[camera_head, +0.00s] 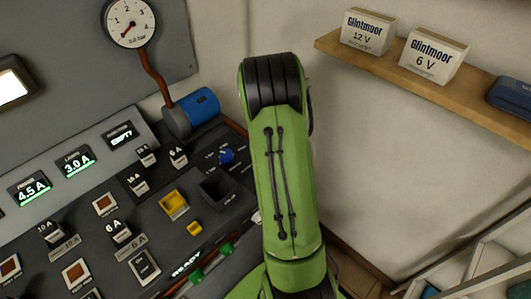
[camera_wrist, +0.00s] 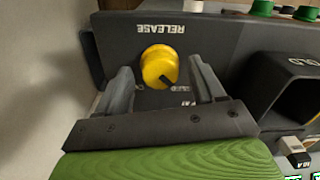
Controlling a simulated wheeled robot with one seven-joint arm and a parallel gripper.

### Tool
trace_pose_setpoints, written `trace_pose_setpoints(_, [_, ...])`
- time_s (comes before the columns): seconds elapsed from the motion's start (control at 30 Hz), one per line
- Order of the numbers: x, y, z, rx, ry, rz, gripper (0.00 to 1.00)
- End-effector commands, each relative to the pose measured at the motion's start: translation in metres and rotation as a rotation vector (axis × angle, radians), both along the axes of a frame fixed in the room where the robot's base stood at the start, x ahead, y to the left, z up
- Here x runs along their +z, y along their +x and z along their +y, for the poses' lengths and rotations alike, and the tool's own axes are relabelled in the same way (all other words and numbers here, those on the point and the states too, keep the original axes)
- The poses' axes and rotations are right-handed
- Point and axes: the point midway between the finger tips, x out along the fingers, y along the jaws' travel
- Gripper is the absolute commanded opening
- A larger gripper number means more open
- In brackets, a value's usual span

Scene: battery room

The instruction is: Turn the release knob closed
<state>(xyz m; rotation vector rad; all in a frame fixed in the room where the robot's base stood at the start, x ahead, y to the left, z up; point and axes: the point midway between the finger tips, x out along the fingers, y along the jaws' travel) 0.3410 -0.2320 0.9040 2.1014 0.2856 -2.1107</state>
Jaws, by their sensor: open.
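The release knob (camera_wrist: 158,66) is yellow and round, on a dark panel under the upside-down word RELEASE in the wrist view. A dark pointer mark on it points to the lower right of the picture. Small lettering beside it is partly hidden and hard to read. My gripper (camera_wrist: 161,70) is open, with one grey finger on each side of the knob. I cannot tell whether either finger touches it; small gaps seem to show. In the head view my green arm covers the area, and neither the knob nor the fingers show.
A dark open box (camera_wrist: 288,88) stands right of the knob in the wrist view. The console (camera_head: 130,240) holds several switches, a yellow socket (camera_head: 174,204) and a blue knob (camera_head: 227,157). A blue cylinder (camera_head: 198,106) lies behind. A wooden shelf (camera_head: 400,78) carries boxes at right.

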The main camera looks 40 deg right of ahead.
Motion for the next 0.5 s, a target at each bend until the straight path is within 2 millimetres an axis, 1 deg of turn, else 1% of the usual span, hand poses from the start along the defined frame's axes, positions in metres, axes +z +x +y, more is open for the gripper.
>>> trace_pose_setpoints(0.07, [0.012,0.001,-0.001,0.0,-0.003,-0.004,0.69])
trace_pose_setpoints(0.17, [0.038,0.001,-0.002,0.0,-0.005,-0.006,0.69])
trace_pose_setpoints(0.4, [0.107,0.002,-0.004,0.001,-0.004,-0.007,0.69])
trace_pose_setpoints(0.5, [0.131,0.002,-0.004,0.001,-0.005,-0.006,0.69])
